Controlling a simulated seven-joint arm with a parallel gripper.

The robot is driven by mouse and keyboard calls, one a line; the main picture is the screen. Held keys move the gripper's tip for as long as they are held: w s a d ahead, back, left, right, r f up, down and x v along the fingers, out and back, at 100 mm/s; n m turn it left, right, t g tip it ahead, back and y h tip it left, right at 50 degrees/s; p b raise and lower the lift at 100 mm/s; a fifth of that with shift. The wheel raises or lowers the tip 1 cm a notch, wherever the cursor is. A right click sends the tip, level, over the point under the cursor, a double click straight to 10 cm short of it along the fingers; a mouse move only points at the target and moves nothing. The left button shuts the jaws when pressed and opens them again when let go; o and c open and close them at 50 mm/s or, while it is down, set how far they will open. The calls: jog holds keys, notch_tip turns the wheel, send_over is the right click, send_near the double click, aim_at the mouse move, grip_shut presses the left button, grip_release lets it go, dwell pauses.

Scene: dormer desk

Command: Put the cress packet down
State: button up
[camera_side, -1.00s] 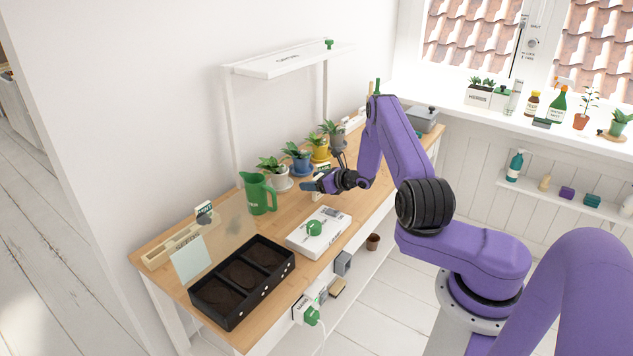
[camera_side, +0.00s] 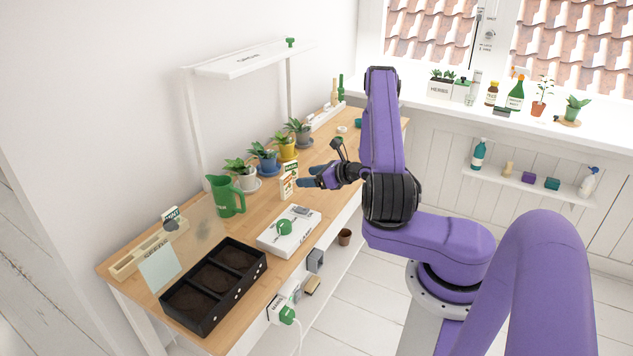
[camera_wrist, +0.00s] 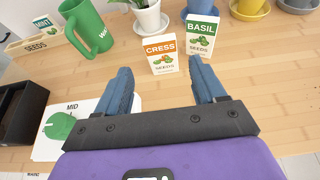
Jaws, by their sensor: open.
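The cress packet (camera_wrist: 160,54), white and orange, stands upright on the wooden desk just beyond my fingertips in the wrist view. In the side view the cress packet (camera_side: 286,188) is left of my gripper (camera_side: 303,183). My gripper (camera_wrist: 160,66) is open, its two blue fingers spread wide with nothing between them. The fingers look clear of the packet.
The white and green basil packet (camera_wrist: 203,37) stands right behind the cress packet. Potted plants on saucers line the wall side, with a green jug (camera_wrist: 88,27). Bare desk lies right of the packets.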

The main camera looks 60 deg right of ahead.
jog(key=w+a+r+m+g, duration=0.4)
jog(key=w+a+r+m, duration=0.2)
jog(key=w+a, duration=0.5)
jog(key=s+a+r+m+g, duration=0.1)
jog(key=s+a+r+m, duration=0.15)
jog(key=a, duration=0.55)
jog(key=s+a+r+m+g, duration=0.2)
jog(key=a+r+m, duration=0.2)
jog(key=a, duration=0.3)
jog(key=s+a+r+m+g+y, duration=0.1)
jog(key=s+a+r+m, duration=0.2)
jog(key=s, duration=0.4)
jog(key=s+a+m+g, duration=0.1)
jog(key=s+a+m, duration=0.2)
jog(key=s+a, duration=0.4)
jog(key=s+d+r+m+g, duration=0.1)
jog(key=s+m+g, duration=0.1)
jog(key=s, duration=0.9)
jog(key=s+d+r+m+g, duration=0.1)
jog(key=s+m+g, duration=0.1)
jog(key=s, duration=0.8)
jog(key=shift+s+r+m+h, duration=0.3)
jog(key=shift+s+r+m, duration=0.05)
jog(key=shift+s+m, duration=0.1)
